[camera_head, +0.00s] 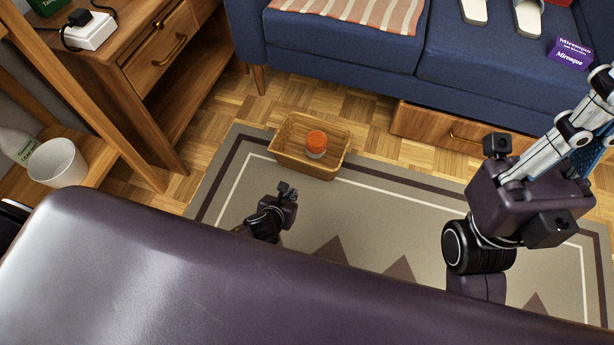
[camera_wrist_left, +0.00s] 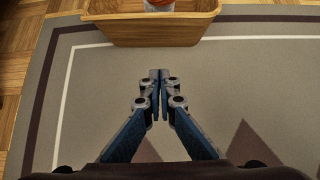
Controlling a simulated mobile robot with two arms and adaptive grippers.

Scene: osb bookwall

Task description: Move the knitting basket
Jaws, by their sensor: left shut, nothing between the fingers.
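The knitting basket (camera_head: 296,165) is a light wooden, open-topped box with sloping sides. It sits on the rug in front of the sofa, and its near side shows at the top of the left wrist view (camera_wrist_left: 150,32). A small item with an orange top and a pale lower part (camera_head: 316,143) stands inside. My left gripper (camera_head: 287,187) is low over the rug, on the near side of the basket and apart from it. Its fingertips (camera_wrist_left: 160,74) are together and empty. My right gripper (camera_head: 580,130) is raised at the right; its tips are not clearly visible.
The patterned rug (camera_head: 365,200) has free room right of the basket. A blue sofa (camera_head: 345,45) with a wooden drawer (camera_head: 430,128) below stands behind.

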